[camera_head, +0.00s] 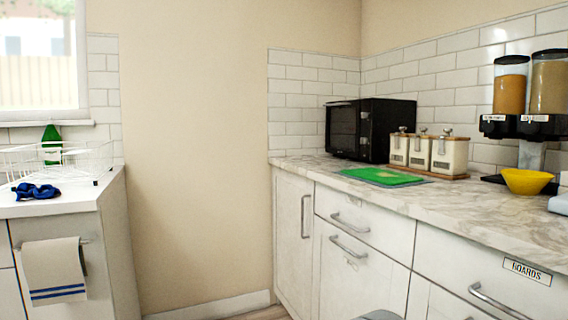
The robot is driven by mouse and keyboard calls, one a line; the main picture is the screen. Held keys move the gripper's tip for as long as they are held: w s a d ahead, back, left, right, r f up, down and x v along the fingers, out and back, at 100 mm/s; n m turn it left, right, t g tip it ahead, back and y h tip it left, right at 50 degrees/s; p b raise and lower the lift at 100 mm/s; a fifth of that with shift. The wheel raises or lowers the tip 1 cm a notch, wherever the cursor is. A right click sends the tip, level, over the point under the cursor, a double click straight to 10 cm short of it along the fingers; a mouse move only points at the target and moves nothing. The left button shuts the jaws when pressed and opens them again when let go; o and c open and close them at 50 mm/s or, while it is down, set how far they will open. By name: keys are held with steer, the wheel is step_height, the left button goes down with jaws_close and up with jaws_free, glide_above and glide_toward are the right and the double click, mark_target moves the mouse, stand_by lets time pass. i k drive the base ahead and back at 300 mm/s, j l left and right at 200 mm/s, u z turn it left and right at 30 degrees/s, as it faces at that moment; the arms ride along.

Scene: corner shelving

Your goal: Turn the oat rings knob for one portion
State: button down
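Two clear cereal dispensers stand at the right edge of the head view, on a stand above the marble counter. The left dispenser (510,92) holds orange-brown contents. The right dispenser (548,86) holds paler tan contents and is partly cut off by the frame edge. Each has a black base with a small white label (534,118), too small to read, so I cannot tell which holds oat rings. The knobs cannot be made out clearly. A yellow bowl (527,182) sits on the counter below the dispensers. My gripper is not in view.
The marble counter (440,195) holds a black microwave (369,130), three white canisters (420,151) on a wooden tray and a green board (381,177). White drawers with bar handles are below. At left are a dish rack (85,160), blue cloth (36,192) and hanging towel (54,272).

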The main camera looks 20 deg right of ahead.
mark_target(529, 127)
steer(key=z, duration=2.1)
steer(key=i+u, duration=0.1)
steer(key=u, duration=0.3)
steer(key=l+u, duration=0.15)
steer(key=u, duration=0.25)
steer(key=i+l+u, duration=0.1)
steer(key=u, duration=0.25)
steer(key=l+u, duration=0.1)
steer(key=u, duration=0.3)
steer(key=k+u, duration=0.4)
steer(key=i+l+z, duration=0.4)
steer(key=i+j, duration=0.05)
